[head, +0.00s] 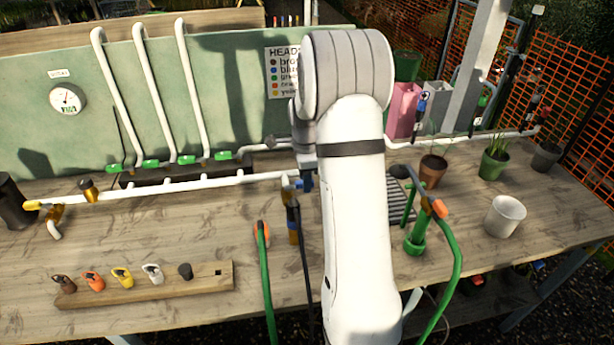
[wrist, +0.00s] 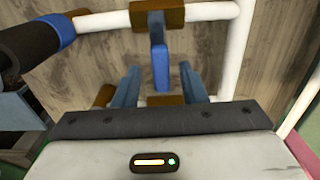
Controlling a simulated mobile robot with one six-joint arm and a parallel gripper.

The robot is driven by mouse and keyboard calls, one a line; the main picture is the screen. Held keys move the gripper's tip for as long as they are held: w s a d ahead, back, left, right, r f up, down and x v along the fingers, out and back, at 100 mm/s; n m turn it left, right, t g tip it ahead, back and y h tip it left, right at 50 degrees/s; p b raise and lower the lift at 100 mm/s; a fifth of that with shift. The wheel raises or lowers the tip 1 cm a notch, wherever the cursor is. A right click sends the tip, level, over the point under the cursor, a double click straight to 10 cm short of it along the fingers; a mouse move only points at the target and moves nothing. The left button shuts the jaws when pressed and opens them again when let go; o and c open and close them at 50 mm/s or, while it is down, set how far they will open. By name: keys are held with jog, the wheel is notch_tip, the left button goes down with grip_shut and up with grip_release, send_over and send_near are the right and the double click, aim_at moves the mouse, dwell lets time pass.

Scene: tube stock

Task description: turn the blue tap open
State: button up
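The blue tap handle (wrist: 160,62) shows upright in the wrist view, below a brown fitting (wrist: 145,17) on a white pipe. My gripper (wrist: 159,78) is open, with one blue-grey finger on each side of the handle. A gap shows between the handle and each finger, so it does not look gripped. In the head view my white arm reaches over the bench to the white pipe and hides most of the gripper and the tap. Only small blue and brass parts (head: 293,225) show beside the arm.
A dark pipe end with a blue band (wrist: 67,30) is at the wrist view's upper left. The bench holds a rack of coloured handles (head: 145,287), a green hose (head: 266,285), a green standpipe (head: 416,235) and a white cup (head: 505,217). White pipes run along the back.

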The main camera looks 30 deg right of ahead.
grip_shut()
dwell(0.3)
